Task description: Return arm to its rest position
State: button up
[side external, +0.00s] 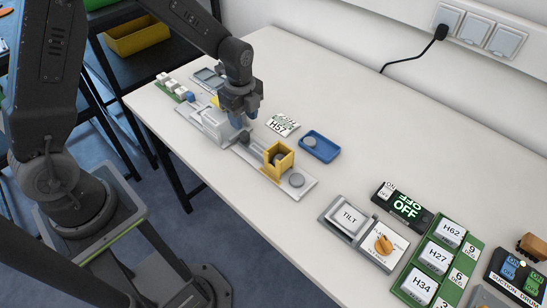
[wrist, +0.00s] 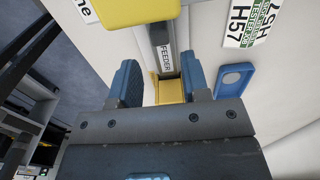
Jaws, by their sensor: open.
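My gripper (side external: 241,120) is over the left part of the white table (side external: 345,128), close above the grey fixture row. In the wrist view my gripper (wrist: 160,85) has its two blue fingers apart, with nothing held between them. Beyond the gap show a grey part marked FEEDER (wrist: 166,55) and a yellow block. In the side view the yellow holder (side external: 277,160) stands to the right of my gripper, apart from it.
A blue tray (side external: 320,147) and an H57 card (side external: 283,124) lie right of my gripper. A TILT button (side external: 347,217), an OFF display (side external: 407,206) and a green H-numbered panel (side external: 440,258) stand at the front right. The back middle of the table is clear.

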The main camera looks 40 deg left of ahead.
jog(key=s+d+r+n+t, duration=0.1)
jog(key=s+r+n+t, duration=0.1)
jog(key=s+r+n, duration=0.45)
jog(key=s+r+n+t, duration=0.1)
jog(key=s+r+n, duration=0.15)
jog(key=r, duration=0.65)
jog(key=s+r+n+t, duration=0.2)
jog(key=s+r+n, duration=0.3)
jog(key=s+n, duration=0.4)
jog(key=shift+s+d+r+t, duration=0.3)
jog(key=shift+s+d+r, duration=0.05)
jog(key=shift+s, duration=0.5)
